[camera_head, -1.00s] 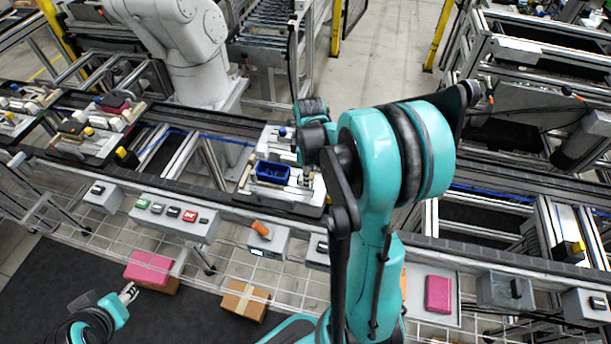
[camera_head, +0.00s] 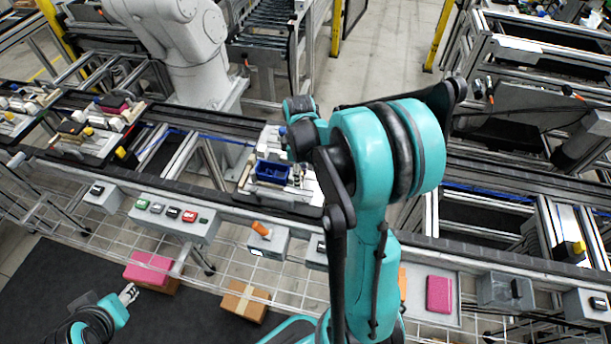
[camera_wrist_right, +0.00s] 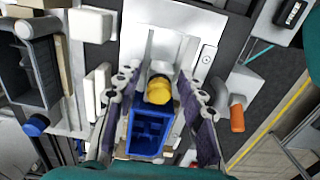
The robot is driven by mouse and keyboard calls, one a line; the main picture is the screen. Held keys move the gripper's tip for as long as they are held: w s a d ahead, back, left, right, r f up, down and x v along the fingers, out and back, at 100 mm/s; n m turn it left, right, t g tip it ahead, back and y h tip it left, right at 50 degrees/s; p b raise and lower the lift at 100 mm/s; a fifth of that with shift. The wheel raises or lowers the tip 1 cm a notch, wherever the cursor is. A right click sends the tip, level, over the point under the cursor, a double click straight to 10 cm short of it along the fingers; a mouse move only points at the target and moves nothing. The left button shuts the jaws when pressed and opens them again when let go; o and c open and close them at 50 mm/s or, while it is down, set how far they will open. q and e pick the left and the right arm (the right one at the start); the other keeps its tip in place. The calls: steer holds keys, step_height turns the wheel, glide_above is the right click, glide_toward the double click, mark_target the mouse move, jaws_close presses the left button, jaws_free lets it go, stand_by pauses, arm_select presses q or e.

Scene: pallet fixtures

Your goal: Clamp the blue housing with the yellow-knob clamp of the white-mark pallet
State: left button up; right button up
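The blue housing (camera_head: 272,171) sits on a light pallet (camera_head: 246,184) on the conveyor; it also shows in the right wrist view (camera_wrist_right: 150,132). The yellow-knob clamp (camera_wrist_right: 159,91) is at one end of the housing in the right wrist view. My right gripper (camera_wrist_right: 158,84) is open, one finger on either side of the yellow knob, with gaps visible. In the head view my right arm partly covers this gripper and the pallet. I cannot make out a white mark for certain. My left gripper (camera_head: 128,293) is low at the left, away from the pallet; its opening is unclear.
Other loaded pallets (camera_head: 88,132) stand on the conveyor at left. A button box (camera_head: 174,219) and a box with an orange handle (camera_head: 261,229) line the front rail. A pink block (camera_head: 439,294) lies in a tray at right. A blue knob (camera_wrist_right: 37,125) shows left of the gripper.

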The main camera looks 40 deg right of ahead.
steer(key=shift+r, duration=0.1)
stand_by(0.4)
steer(key=shift+r+p, duration=3.05)
steer(key=shift+r, duration=0.9)
steer(key=shift+a, duration=0.3)
steer(key=s+a+m+t+b, duration=0.3)
steer(key=s+a+m+b, duration=0.1)
steer(key=a, duration=0.4)
steer(key=s+a+f+m+t+b, duration=0.1)
steer(key=s+a+m+t+b, duration=0.2)
steer(key=a, duration=0.5)
steer(key=s+t+b, duration=0.1)
steer(key=s+b, duration=0.1)
steer(key=b, duration=0.1)
steer(key=shift+s+f+m, duration=0.15)
steer(key=shift+s+m, duration=0.1)
steer(key=shift+m, duration=0.15)
